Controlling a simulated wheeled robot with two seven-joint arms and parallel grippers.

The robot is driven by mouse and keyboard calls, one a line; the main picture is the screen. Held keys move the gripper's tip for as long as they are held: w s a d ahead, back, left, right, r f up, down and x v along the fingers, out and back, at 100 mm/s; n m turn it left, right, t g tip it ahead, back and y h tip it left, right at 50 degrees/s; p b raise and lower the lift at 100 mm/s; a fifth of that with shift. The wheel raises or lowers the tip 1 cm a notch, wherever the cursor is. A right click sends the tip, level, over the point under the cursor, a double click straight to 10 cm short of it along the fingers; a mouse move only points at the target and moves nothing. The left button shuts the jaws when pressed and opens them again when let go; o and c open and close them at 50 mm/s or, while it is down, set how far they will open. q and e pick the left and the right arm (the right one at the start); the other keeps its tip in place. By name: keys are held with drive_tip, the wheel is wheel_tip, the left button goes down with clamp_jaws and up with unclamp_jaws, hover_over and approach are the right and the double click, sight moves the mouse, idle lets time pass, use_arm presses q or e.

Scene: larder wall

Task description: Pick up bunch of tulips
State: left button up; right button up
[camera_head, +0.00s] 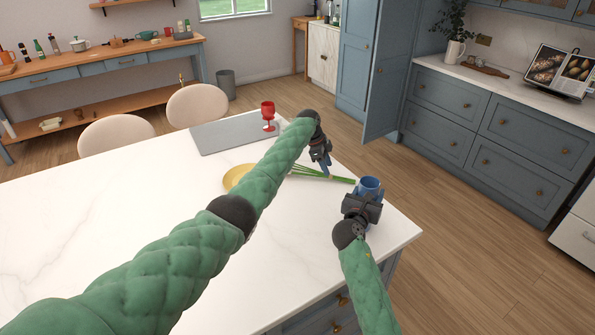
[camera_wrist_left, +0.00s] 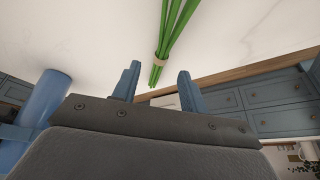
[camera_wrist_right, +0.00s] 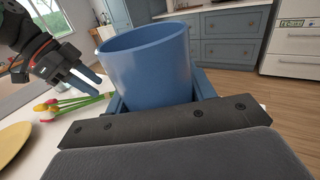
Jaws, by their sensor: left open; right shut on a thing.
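The bunch of tulips lies on the white island, its green stems (camera_head: 338,179) pointing right. In the right wrist view its red, pink and yellow blooms (camera_wrist_right: 47,108) show near the plate. My left gripper (camera_head: 327,173) is open above the stems. In the left wrist view the banded stem ends (camera_wrist_left: 161,63) appear between its two fingertips (camera_wrist_left: 159,78), with no contact visible. The left arm hides the blooms in the head view. My right gripper (camera_head: 365,200) is shut on a blue cup (camera_head: 369,186), held upright near the island's right edge; the cup fills the right wrist view (camera_wrist_right: 150,68).
A yellow plate (camera_head: 233,179) lies left of the stems, partly behind my left arm. A red goblet (camera_head: 268,110) stands on a grey mat (camera_head: 225,138) at the far edge. Two chairs stand beyond. The island's left part (camera_head: 70,215) is clear.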

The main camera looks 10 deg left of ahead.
use_arm(q)
drive_tip(key=shift+x, duration=2.35)
drive_tip(key=shift+c, duration=0.2)
clamp_jaws()
